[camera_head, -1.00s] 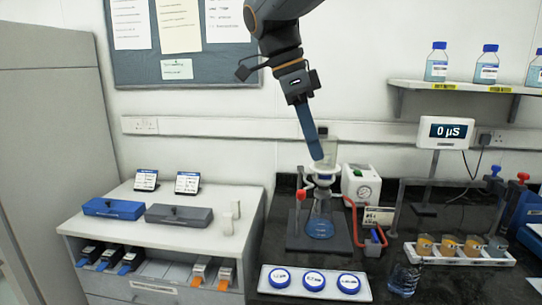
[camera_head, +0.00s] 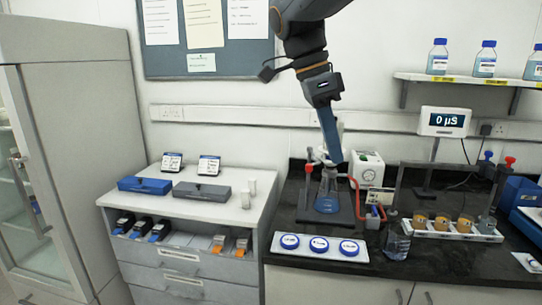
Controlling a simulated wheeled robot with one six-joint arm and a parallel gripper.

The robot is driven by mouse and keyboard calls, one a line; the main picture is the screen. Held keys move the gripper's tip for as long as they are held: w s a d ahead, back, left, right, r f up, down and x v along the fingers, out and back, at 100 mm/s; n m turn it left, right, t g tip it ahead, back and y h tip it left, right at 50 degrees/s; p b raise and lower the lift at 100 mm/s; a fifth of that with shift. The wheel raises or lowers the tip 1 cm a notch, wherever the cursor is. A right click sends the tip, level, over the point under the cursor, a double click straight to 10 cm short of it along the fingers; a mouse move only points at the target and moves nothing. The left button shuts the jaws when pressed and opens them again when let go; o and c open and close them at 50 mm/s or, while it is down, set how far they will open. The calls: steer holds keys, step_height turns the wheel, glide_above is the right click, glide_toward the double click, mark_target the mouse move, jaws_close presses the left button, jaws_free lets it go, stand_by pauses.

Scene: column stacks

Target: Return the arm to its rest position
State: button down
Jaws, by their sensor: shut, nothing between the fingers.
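My arm hangs down from the top middle of the head view. My gripper (camera_head: 335,157) points down with its blue fingers closed together and nothing between them. Its tip is in front of the top of a flask (camera_head: 328,192) with blue liquid, which stands on a dark stand base; the fingers partly cover the top of the setup. I cannot tell whether the tip touches anything there.
A white tray (camera_head: 278,244) with several blue-capped jars lies at the bench's front edge. A white pump box (camera_head: 366,170), a beaker (camera_head: 397,240) and a rack of amber jars (camera_head: 419,231) are to the right. A white cabinet (camera_head: 223,209) stands left.

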steer(key=s+d+f+n+y, duration=0.1)
steer(key=s+d+f+n, duration=0.1)
steer(key=f+n, duration=0.4)
steer(key=s+d+f+n+t+y, duration=0.1)
steer(key=s+f+n, duration=0.4)
steer(key=f, duration=0.7)
steer(key=s+d+f+n+y, duration=0.1)
steer(key=s+d+f+n, duration=0.2)
steer(key=f+n, duration=0.4)
step_height(320, 180, down, 3)
steer(key=shift+s+d+t+y, duration=0.35)
steer(key=shift+d+t+y, duration=0.05)
